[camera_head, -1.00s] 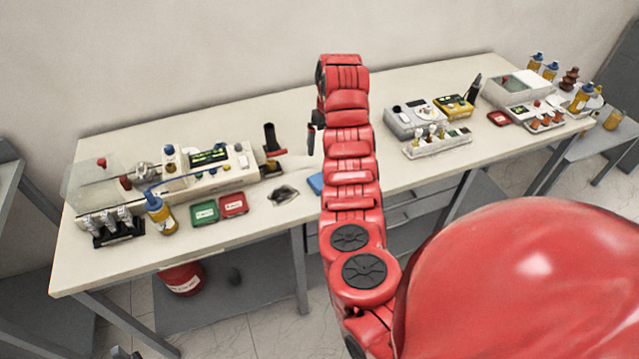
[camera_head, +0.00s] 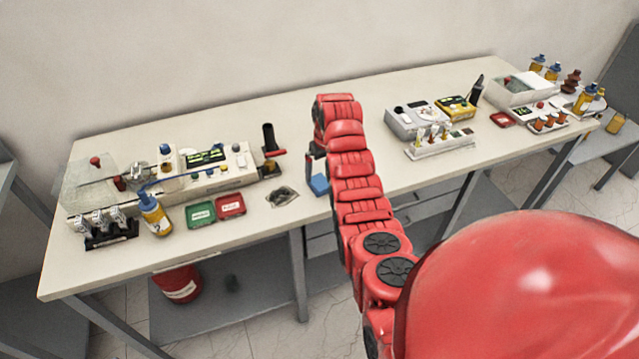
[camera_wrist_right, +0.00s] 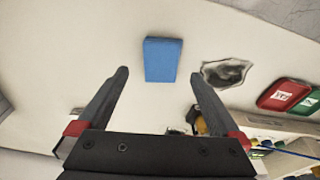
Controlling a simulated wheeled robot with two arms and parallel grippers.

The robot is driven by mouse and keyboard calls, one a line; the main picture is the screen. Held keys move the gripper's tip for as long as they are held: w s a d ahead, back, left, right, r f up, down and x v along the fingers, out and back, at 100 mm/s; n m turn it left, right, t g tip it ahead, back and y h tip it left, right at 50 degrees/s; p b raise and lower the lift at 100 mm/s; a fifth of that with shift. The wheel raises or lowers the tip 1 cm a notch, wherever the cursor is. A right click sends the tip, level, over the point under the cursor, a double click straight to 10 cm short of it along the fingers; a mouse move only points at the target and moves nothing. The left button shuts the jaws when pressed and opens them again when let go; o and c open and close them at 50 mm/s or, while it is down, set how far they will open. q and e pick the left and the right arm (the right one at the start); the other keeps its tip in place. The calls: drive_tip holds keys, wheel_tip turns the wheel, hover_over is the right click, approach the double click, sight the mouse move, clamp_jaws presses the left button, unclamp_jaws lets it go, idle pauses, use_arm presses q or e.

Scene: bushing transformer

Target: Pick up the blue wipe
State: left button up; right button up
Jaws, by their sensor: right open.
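The blue wipe (camera_head: 319,184) is a small flat rectangle on the table near its front edge, partly hidden by my right arm in the head view. In the right wrist view the blue wipe (camera_wrist_right: 163,59) lies in line with the gap between the fingers, its near end about level with the fingertips. My right gripper (camera_wrist_right: 160,75) is open with nothing held. In the head view only a dark part of the right gripper (camera_head: 311,164) shows beside the wipe. The height of the fingers over the table is hard to tell. My left gripper is not in view.
A dark-centred grey patch or cloth (camera_head: 282,197) lies left of the wipe. Red (camera_head: 230,206) and green (camera_head: 201,215) trays, a bottle (camera_head: 155,214) and a bench device (camera_head: 205,170) stand farther left. Another device (camera_head: 415,118) stands right of my arm.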

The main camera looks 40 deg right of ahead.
sight(319, 181)
drive_tip(key=shift+f+p, duration=0.15)
drive_tip(key=shift+p, duration=0.15)
drive_tip(key=f, duration=0.1)
drive_tip(key=w+f+p, duration=0.1)
drive_tip(key=f, duration=0.1)
drive_tip(key=shift+a+f, duration=0.1)
drive_tip(key=shift+f, duration=0.05)
drive_tip(key=shift+f+p, duration=0.3)
drive_tip(key=shift+f, duration=0.45)
drive_tip(key=shift+w, duration=0.1)
drive_tip(key=c, duration=1.3)
drive_tip(key=shift+r, duration=0.15)
